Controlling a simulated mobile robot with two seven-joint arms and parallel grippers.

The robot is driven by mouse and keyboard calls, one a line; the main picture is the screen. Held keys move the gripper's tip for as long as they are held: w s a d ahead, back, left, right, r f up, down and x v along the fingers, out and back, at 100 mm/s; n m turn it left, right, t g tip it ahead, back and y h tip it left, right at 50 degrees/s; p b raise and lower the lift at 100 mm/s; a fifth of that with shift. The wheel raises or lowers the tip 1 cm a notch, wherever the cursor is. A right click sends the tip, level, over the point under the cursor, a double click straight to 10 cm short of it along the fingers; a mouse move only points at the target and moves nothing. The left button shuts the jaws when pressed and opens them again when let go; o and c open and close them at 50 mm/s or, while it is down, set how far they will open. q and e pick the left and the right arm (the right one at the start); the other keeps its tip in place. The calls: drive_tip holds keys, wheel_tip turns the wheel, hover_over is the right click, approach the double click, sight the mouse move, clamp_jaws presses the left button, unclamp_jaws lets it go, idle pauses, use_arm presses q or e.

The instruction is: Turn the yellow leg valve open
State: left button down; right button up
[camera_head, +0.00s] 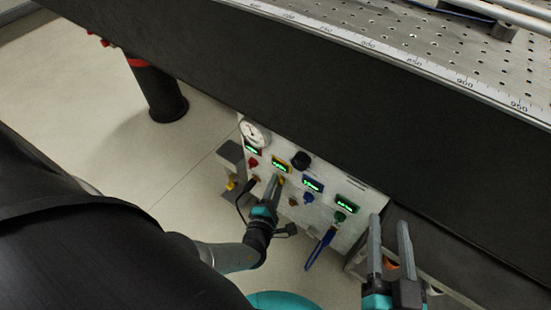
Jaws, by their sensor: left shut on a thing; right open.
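The valve panel (328,187) is a pale box below the dark edge of the optical bench. It bears a red, a yellow, a blue and a green label, each with a small valve handle near it. The yellow label (281,164) is second from the left. My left gripper (276,184) is at the panel just below that label, shut on the yellow valve handle (282,180), of which only a little shows. The handle's exact angle is hidden by the fingers. My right gripper (388,245) is open and empty, to the right of the panel.
A round gauge (252,133) and a black knob (301,160) sit on the panel. A blue hose-like handle (320,248) hangs below it. The perforated bench top (440,45) is above. A black bench leg (160,92) stands at left on clear floor.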

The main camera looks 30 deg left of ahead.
use_arm(q)
drive_tip(key=shift+m, duration=0.4)
drive_tip(key=c, duration=0.5)
unclamp_jaws()
